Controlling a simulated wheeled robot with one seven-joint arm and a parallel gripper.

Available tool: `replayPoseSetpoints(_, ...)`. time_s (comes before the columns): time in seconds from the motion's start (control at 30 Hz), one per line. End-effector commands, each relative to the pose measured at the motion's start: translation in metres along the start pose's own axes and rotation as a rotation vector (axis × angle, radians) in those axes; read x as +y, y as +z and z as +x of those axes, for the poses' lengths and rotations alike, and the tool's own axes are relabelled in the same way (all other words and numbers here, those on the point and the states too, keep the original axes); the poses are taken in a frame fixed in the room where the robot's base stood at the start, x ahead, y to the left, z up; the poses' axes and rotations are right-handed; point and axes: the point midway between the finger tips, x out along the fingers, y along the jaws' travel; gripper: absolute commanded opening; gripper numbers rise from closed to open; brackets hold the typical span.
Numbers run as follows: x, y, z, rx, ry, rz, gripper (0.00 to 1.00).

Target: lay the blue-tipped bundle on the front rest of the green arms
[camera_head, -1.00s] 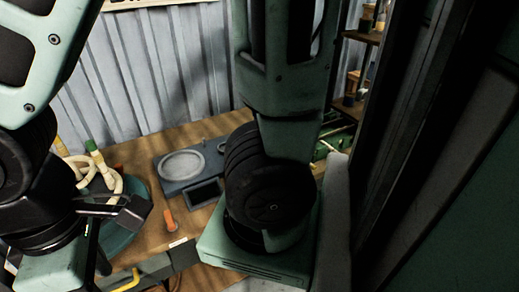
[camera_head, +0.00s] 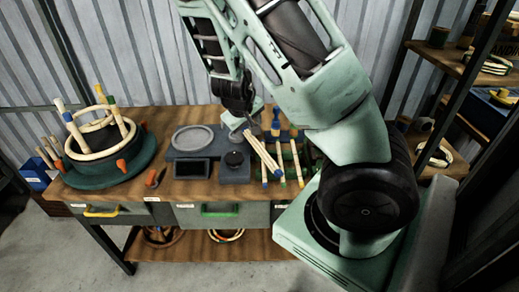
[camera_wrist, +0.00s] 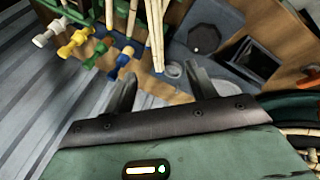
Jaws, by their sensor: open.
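My gripper (camera_wrist: 163,84) is open in the wrist view, with nothing between its two fingers. In the head view my gripper (camera_head: 243,118) hangs above the bench, just behind the pale stick bundles. A slanted bundle (camera_head: 261,150) with a blue lower tip lies at the front of the group; its top end is close to the gripper, and I cannot tell if they touch. Pale bundles (camera_wrist: 155,30) run down from the top in the wrist view, beyond the fingertips. Green arms (camera_wrist: 72,11) show at its top left, with yellow, white and blue knobs. The front rest is not clear.
A grey unit with a round plate (camera_head: 193,138) stands left of the bundles on the wooden bench (camera_head: 150,188). A green turntable (camera_head: 75,182) with a pale hoop and upright sticks is at the left. A shelf rack (camera_head: 460,65) stands at the right.

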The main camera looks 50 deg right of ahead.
Motion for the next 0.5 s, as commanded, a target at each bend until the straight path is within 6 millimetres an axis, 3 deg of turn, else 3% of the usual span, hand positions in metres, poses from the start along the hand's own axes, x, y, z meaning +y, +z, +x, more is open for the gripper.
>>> replayPoseSetpoints(0.1,0.008,0.001,0.016,-0.001,0.024,0.008,0.56)
replayPoseSetpoints(0.5,0.007,0.002,0.087,-0.002,0.019,0.008,0.56)
